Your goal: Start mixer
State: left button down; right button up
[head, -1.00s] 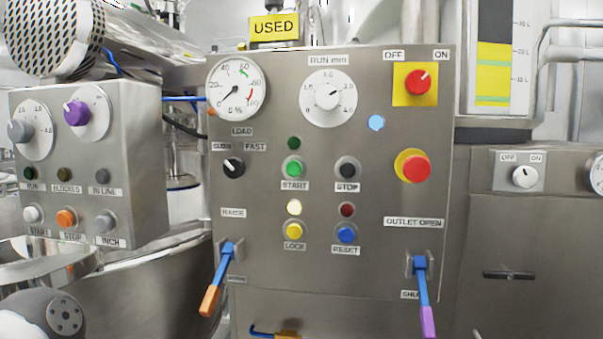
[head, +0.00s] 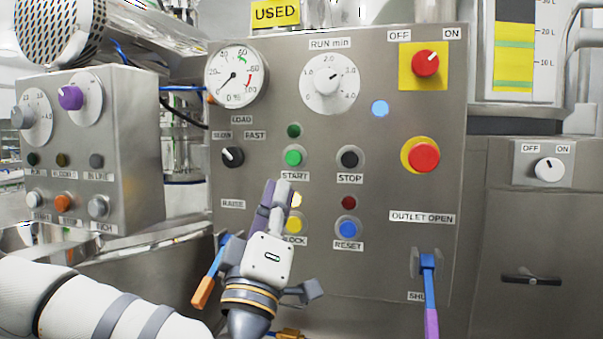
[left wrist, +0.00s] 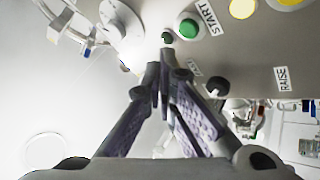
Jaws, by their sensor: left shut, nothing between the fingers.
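The green START button (head: 293,157) sits on the grey mixer panel (head: 390,270), below a dark green lamp (head: 293,130). My left gripper (head: 283,186) is shut and empty, its fingertips just below the START label in the head view. Whether it touches the panel cannot be told. In the left wrist view the START button (left wrist: 188,27) shows beyond the fingertips (left wrist: 163,62), apart from them in the picture. The black STOP button (head: 349,158) is to the right. The red main switch (head: 425,63) points towards ON. My right gripper is not in view.
A red stop button (head: 424,156) and a lit blue lamp (head: 380,109) are on the right of the panel. An orange-tipped lever (head: 206,285) and a purple-tipped lever (head: 430,295) stick out below. A smaller control box (head: 140,150) stands at the left.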

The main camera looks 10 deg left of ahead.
aim_at(294, 158)
pick_arm(q)
jog(key=a+r+n+y, duration=0.1)
jog(key=r+n+y, duration=0.1)
jog(key=a+r+n+t+y, duration=0.1)
jog(key=r+y, duration=0.1)
jog(key=shift+s+a+r, duration=0.1)
jog(key=shift+s+a, duration=0.25)
jog(key=shift+s, duration=0.05)
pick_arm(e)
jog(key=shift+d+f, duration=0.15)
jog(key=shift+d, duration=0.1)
pick_arm(q)
jog(key=shift+w, duration=0.1)
jog(key=shift+w+d+b, duration=0.2)
jog(key=shift+w+b, duration=1.35)
jog(key=shift+w, duration=2.8)
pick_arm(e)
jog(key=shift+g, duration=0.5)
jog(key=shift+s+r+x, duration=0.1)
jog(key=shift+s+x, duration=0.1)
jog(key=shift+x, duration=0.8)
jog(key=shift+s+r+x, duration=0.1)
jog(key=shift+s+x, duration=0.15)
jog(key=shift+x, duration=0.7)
pick_arm(q)
jog(key=shift+w, duration=0.1)
jog(key=shift+w, duration=0.3)
